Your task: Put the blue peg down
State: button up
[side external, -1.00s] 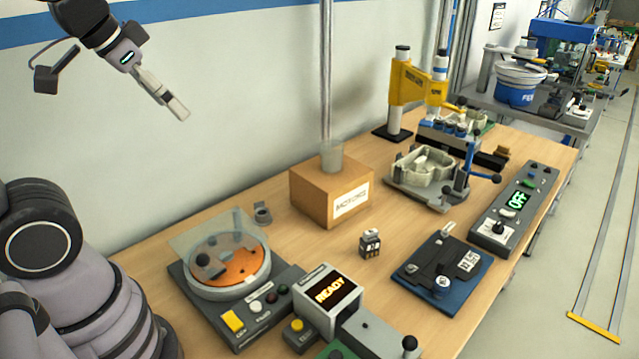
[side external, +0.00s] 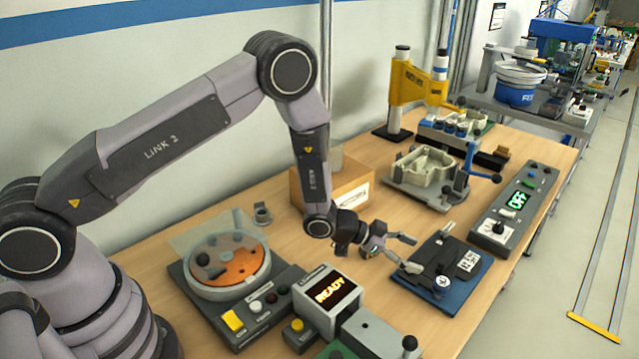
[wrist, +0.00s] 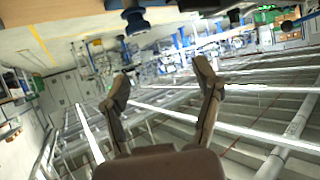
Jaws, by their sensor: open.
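My gripper (side external: 408,252) is open, with its two fingers apart at the left edge of the blue plate fixture (side external: 462,296). In the wrist view my gripper (wrist: 162,85) also shows open, with nothing between the fingertips. I cannot pick out a loose blue peg with certainty. Several small blue-topped pieces (side external: 458,129) stand in a holder by the yellow press, too small to tell apart. A dark blue round part (wrist: 135,19) shows at the top of the wrist view; I cannot tell what it is.
A cardboard box (side external: 352,197) stands behind my arm. The disc unit (side external: 228,262) and the READY display box (side external: 328,300) are at the front left.

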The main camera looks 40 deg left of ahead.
aim_at(443, 282)
jog(key=shift+h, duration=0.6)
jog(key=d+f, duration=0.1)
jog(key=s+d+f, duration=0.1)
jog(key=f, duration=0.1)
jog(key=shift+s+f, duration=0.15)
jog(key=shift+f, duration=0.05)
jog(key=x, duration=0.7)
jog(key=shift+a, duration=0.2)
jog(key=shift+r, duration=0.1)
grip_shut()
